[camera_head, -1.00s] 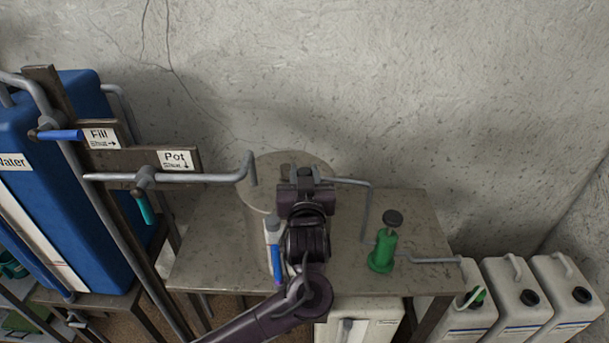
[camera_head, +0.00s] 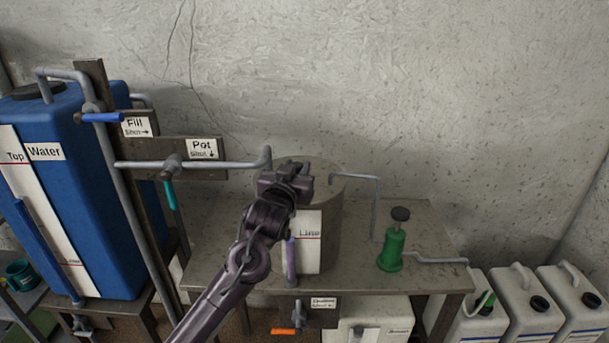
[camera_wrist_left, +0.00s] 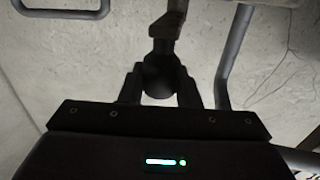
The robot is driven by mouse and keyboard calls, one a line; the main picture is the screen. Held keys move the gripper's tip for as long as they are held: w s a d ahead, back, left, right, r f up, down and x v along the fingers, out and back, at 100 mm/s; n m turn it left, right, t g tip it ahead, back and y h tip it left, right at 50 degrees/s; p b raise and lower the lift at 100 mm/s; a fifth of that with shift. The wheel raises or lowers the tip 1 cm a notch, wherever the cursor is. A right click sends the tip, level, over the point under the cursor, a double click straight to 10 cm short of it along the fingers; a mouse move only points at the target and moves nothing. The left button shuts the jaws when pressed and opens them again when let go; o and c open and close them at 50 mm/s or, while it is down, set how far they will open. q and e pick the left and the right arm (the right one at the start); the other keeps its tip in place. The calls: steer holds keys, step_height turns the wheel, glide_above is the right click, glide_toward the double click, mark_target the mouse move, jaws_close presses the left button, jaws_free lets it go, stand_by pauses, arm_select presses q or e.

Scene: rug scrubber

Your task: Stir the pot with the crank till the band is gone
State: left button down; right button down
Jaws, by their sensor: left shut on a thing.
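The pot (camera_head: 330,215) is a grey cylinder on the metal table, with a white label reading "Line" and a red line on its front. My left gripper (camera_head: 287,182) is over the left part of the pot's top and hides much of it. In the left wrist view my left gripper (camera_wrist_left: 160,92) is shut on a dark round knob, which I take for the crank's handle (camera_wrist_left: 160,72), with a bar running up from it. The crank is hidden in the head view. The band and the pot's contents cannot be made out. My right gripper is not in view.
A "Pot" valve pipe (camera_head: 215,164) ends just left of the pot's top. A bent pipe (camera_head: 375,205) runs from the pot past a green pump (camera_head: 391,250). A blue water tank (camera_head: 95,220) stands left. White canisters (camera_head: 508,300) stand right. An orange-handled tap (camera_head: 284,331) sits below.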

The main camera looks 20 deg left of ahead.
arm_select(q)
steer(key=shift+a+r, duration=0.1)
steer(key=shift+a, duration=1.95)
steer(key=shift+w+a, duration=0.1)
steer(key=shift+a, duration=0.25)
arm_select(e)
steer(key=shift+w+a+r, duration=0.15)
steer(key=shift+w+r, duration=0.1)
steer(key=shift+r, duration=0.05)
arm_select(q)
steer(key=shift+w+a, duration=0.1)
steer(key=shift+a, duration=0.1)
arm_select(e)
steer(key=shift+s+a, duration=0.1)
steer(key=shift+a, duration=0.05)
arm_select(q)
steer(key=c, duration=1.1)
jaws_free()
